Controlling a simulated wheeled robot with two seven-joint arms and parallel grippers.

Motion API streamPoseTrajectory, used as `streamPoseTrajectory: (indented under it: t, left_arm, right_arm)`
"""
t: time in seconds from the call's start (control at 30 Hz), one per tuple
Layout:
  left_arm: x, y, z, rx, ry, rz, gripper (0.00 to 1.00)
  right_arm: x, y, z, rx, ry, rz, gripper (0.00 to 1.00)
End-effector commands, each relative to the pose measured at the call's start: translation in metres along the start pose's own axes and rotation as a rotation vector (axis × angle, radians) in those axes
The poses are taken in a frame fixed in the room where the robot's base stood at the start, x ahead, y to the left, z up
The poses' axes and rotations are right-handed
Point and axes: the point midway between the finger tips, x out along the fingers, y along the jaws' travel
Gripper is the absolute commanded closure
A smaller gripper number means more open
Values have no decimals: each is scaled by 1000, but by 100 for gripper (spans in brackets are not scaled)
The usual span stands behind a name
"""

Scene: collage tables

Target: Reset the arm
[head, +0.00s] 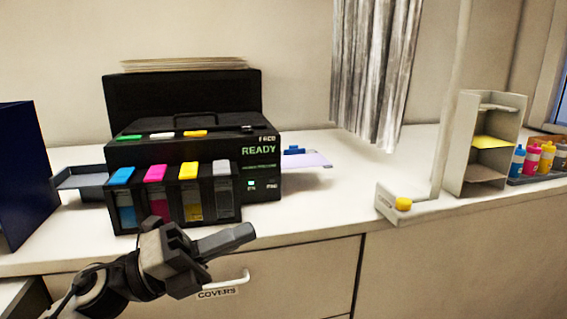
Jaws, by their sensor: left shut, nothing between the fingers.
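My left gripper (229,241) comes in from the lower left and is shut with nothing in it. It is in front of the counter's front edge, before the drawer marked COVERS (290,285). Its fingers point to the right, below and in front of the black printer (250,130). The printer's display reads READY. Cyan, magenta, yellow and grey tanks (190,190) stand along its front, and the gripper's body overlaps the lower part of them in the picture. My right gripper is not in view.
A white counter (330,210) carries everything. A dark blue box (22,175) stands at the left. A white stand with a yellow knob (403,204), a small shelf (490,145) and several ink bottles (531,160) are at the right. A light drawer handle (235,278) sticks out under the gripper.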

Motion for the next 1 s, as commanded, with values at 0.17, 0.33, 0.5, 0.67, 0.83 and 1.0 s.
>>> streamPoseTrajectory:
  t: [0.17,0.33,0.5,0.67,0.83,1.0]
  left_arm:
    - [-53,79,-11,-661,-535,-70,100]
    - [-128,168,-69,-1191,-1000,-10,100]
    - [-187,220,-159,-1575,-1347,90,100]
    - [-218,238,-226,-1795,-1549,167,100]
    - [-228,241,-254,-1883,-1628,202,100]
    - [-229,241,-256,-1887,-1632,205,100]
  right_arm:
    - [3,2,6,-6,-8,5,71]
    - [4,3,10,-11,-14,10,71]
    - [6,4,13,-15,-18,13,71]
    - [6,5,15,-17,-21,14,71]
    - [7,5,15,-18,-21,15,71]
    - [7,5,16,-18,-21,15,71]
